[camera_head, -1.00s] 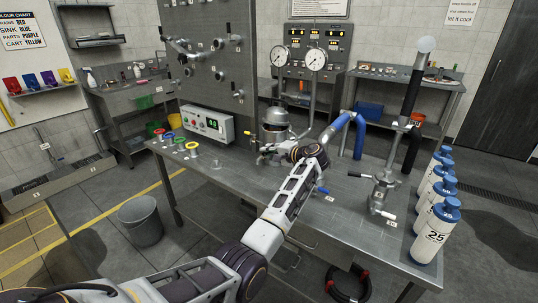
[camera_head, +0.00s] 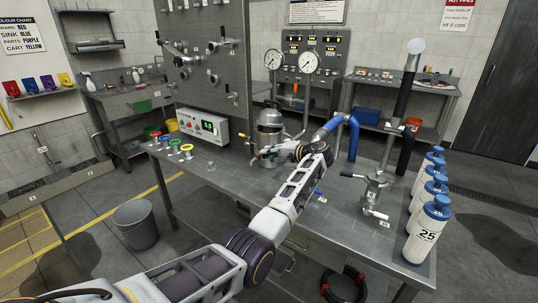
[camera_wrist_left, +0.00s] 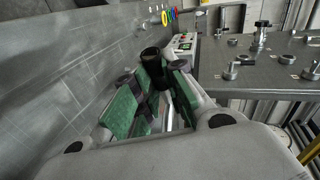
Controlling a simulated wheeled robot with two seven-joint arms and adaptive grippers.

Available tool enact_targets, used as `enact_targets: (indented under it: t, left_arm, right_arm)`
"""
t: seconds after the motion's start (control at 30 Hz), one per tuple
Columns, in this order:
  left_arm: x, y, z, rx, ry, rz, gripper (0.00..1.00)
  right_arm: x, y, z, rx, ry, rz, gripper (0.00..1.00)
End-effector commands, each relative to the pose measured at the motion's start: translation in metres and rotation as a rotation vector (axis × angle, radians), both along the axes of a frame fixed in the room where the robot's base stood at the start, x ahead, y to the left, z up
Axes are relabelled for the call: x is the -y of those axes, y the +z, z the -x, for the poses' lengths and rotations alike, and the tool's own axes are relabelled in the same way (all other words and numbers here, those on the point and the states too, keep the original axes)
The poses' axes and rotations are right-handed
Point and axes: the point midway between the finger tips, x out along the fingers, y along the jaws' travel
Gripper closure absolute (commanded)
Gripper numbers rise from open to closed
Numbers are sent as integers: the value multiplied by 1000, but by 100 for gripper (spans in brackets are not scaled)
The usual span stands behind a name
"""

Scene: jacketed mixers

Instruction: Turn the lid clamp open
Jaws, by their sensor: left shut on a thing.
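The steel mixer vessel (camera_head: 270,118) with its domed lid stands on the steel bench, behind my left gripper in the head view. My left gripper (camera_head: 258,152) is at the front left side of the vessel, low against it. In the left wrist view, the green-padded fingers of my left gripper (camera_wrist_left: 160,95) are closed around a black, round-ended handle (camera_wrist_left: 151,56). This looks like the lid clamp's handle, but the clamp's body is hidden. A bright metal rod shows between the fingers. My right gripper is not in view.
A control box (camera_head: 203,125) and coloured rings (camera_head: 175,144) are left of the vessel. A blue pipe (camera_head: 340,125), a valve stand (camera_head: 376,185) and several blue-capped bottles (camera_head: 428,230) are to the right. A grey bucket (camera_head: 135,222) stands on the floor.

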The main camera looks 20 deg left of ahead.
Motion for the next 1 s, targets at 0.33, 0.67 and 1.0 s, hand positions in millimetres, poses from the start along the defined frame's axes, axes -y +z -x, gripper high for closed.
enact_targets:
  t: [0.33,0.67,1.0]
  left_arm:
    - [2,-2,0,-2,-2,3,78]
    - [3,0,0,-1,-1,2,78]
    - [30,8,6,1,-3,2,78]
  right_arm:
    - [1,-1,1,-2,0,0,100]
    - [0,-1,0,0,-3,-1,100]
    - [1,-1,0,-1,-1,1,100]
